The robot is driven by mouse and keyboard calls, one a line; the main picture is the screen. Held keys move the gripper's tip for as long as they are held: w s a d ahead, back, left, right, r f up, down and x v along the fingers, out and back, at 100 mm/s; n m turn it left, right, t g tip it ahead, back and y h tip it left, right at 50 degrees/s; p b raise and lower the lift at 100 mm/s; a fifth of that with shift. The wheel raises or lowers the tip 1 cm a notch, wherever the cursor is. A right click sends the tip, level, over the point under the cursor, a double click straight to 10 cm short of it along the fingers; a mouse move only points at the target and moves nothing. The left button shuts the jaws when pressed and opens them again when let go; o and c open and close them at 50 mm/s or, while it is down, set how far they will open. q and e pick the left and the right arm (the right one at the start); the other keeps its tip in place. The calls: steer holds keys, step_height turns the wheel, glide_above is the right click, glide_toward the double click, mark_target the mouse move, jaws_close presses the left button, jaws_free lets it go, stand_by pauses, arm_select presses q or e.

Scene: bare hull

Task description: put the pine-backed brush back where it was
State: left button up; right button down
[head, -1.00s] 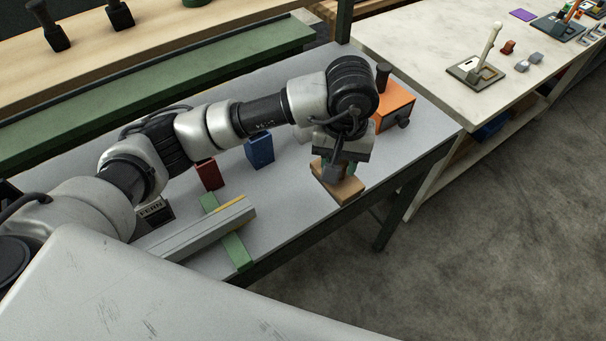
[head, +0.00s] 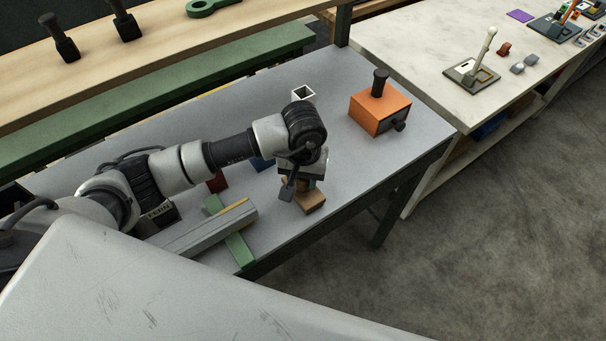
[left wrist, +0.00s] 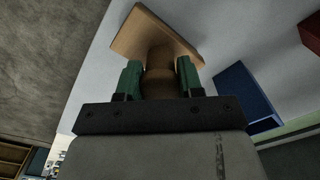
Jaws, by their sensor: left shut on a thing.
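The pine-backed brush (head: 312,203) is a pale wooden block with a rounded brown handle. It hangs below my left gripper (head: 301,184), near the front edge of the grey table. In the left wrist view, the green fingers of my left gripper (left wrist: 159,80) are shut on the handle, and the block (left wrist: 150,32) shows beyond them. Whether the block touches the tabletop is hard to tell. My right gripper is not in view.
A blue box (head: 262,164) and a red block (head: 218,182) stand left of the brush. A grey beam (head: 205,232) lies across a green strip (head: 239,250). A white hollow box (head: 303,92) and an orange box (head: 376,114) stand behind. The tabletop right of the brush is clear.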

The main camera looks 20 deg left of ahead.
arm_select(q)
steer(key=shift+f, duration=0.1)
steer(key=shift+f, duration=0.1)
steer(key=o, duration=0.8)
steer(key=shift+r, duration=0.5)
steer(key=shift+r+b, duration=1.65)
steer(key=shift+r, duration=4.1)
